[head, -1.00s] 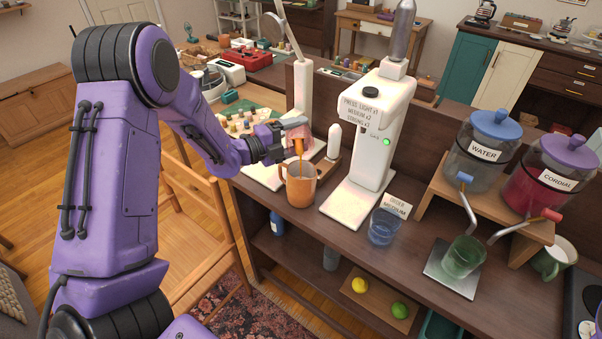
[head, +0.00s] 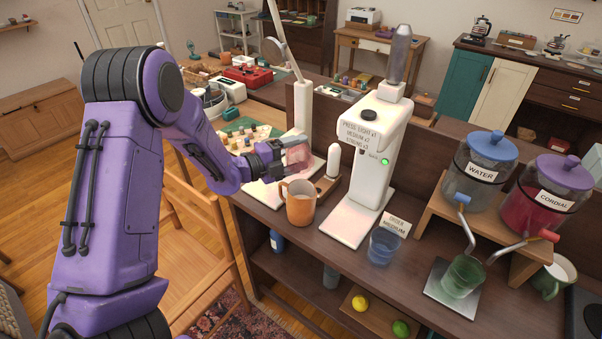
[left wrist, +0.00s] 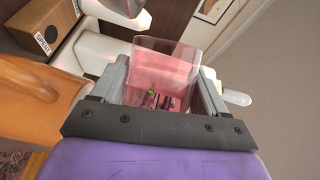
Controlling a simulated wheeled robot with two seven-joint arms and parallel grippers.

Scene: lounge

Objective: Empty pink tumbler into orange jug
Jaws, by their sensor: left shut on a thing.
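The pink tumbler (head: 299,157) is see-through, and my left gripper (head: 283,157) is shut on it. It is held above the bench, just above and behind the orange jug's rim. It also shows between the fingers in the left wrist view (left wrist: 165,72). I see no stream from it. How far it tilts, and whether any liquid is left in it, I cannot tell. The orange jug (head: 300,208) stands upright on the bench, its handle to the left. Its contents are hard to make out. Its side also shows in the left wrist view (left wrist: 30,100). My right gripper is out of view.
A white dispenser (head: 374,150) with a green light stands right of the jug. A blue tumbler (head: 384,246), an order card (head: 397,226), and a green tumbler (head: 463,277) under the water (head: 484,170) and cordial (head: 549,197) dispensers are further right. A chair (head: 200,240) stands at the left.

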